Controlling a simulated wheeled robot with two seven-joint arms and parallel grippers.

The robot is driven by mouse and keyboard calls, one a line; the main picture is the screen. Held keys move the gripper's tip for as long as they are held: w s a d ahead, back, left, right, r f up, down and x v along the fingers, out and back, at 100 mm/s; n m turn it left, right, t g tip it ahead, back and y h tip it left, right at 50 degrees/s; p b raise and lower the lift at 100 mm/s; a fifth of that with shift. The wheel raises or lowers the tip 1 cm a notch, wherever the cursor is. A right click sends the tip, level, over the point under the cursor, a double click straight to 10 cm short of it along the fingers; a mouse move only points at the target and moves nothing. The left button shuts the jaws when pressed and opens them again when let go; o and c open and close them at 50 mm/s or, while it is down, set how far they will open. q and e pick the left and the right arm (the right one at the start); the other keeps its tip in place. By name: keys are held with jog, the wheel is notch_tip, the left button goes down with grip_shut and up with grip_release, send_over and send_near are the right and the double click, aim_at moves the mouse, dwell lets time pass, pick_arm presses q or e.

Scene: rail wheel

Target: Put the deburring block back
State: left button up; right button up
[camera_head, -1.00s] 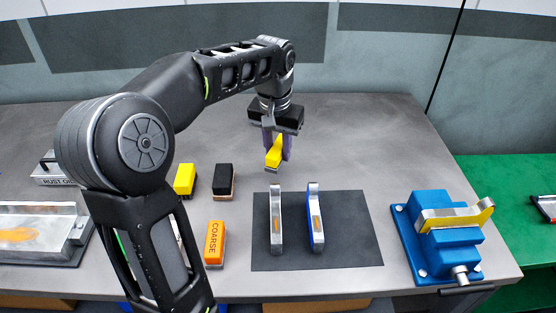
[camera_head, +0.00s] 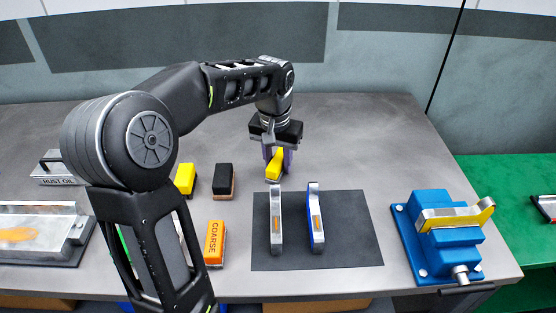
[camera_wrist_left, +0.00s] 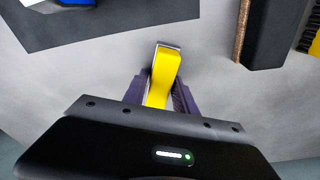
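A yellow block with a grey metallic end (camera_head: 275,165), which I take to be the deburring block, is between the purple fingers of my left gripper (camera_head: 278,158). In the left wrist view the yellow block (camera_wrist_left: 164,76) sits between both fingers, which look closed on its sides. The block is low, just behind the back edge of the dark mat (camera_head: 345,245). I cannot tell whether it touches the table. My right gripper is not in view.
A black block (camera_head: 223,180), another yellow block (camera_head: 185,179) and the orange COARSE block (camera_head: 215,242) stand left of the mat. Two upright metal pieces (camera_head: 275,222) (camera_head: 316,222) are on the mat. A blue vise (camera_head: 440,240) holds a yellow-ended part at right.

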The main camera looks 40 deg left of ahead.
aim_at(275, 162)
pick_arm(q)
jog(key=o, duration=0.3)
notch_tip(275, 162, up, 12)
jog(key=s+p, duration=0.1)
jog(key=shift+s+d+r, duration=0.15)
jog(key=shift+s+d, duration=0.05)
jog(key=shift+d, duration=0.05)
dwell(0.3)
dwell(0.6)
